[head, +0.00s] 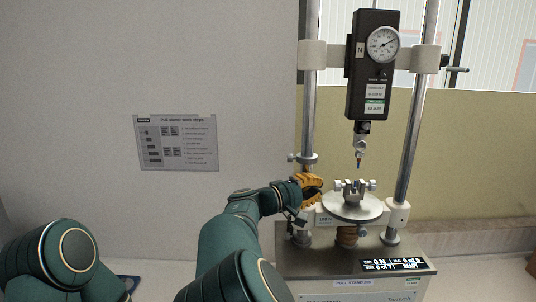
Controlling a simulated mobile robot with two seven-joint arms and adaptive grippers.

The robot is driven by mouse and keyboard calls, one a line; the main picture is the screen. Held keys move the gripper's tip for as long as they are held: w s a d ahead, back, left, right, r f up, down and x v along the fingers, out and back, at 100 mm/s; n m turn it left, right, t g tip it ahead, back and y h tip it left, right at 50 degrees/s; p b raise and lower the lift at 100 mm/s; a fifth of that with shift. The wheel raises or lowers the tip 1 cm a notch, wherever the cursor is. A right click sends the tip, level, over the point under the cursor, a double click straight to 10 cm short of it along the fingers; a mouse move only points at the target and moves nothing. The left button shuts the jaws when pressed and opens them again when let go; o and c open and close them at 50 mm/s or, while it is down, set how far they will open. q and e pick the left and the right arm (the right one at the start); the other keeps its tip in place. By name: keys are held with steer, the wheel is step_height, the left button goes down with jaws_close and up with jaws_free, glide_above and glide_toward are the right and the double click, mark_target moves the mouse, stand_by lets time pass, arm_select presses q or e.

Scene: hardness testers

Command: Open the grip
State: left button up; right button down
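The tester's lower grip (353,190) is a small silver clamp with side knobs. It stands on a round metal plate (350,207) in the middle of the test stand. I cannot tell how far its jaws are apart. A small upper fitting (359,158) hangs above it from the force gauge, with a clear gap between. My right gripper (310,188), with orange-brown fingers, is beside the left column, left of the lower grip and apart from it. Its fingers overlap each other in this view, so their opening is unclear. My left gripper is out of view.
The black force gauge (372,70) with a round dial hangs on a crossbar between two metal columns (414,130). The stand's base (300,262) carries a lit display (392,265). A notice (177,142) is on the grey wall. Space right of the stand is clear.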

steer(key=d+b, duration=0.2)
steer(key=d, duration=0.3)
steer(key=shift+d+f, duration=0.1)
steer(key=shift+d, duration=0.1)
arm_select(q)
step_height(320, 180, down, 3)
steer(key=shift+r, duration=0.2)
arm_select(e)
steer(key=shift+d, duration=0.2)
stand_by(0.3)
arm_select(q)
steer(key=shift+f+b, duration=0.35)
steer(key=shift+b, duration=0.1)
arm_select(e)
steer(key=shift+a+f, duration=0.1)
steer(key=shift+f, duration=0.05)
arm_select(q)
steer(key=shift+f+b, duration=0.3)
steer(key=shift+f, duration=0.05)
arm_select(e)
steer(key=shift+f, duration=0.15)
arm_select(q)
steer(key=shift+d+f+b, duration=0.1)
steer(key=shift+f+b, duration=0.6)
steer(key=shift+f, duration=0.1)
arm_select(e)
steer(key=shift+f, duration=0.4)
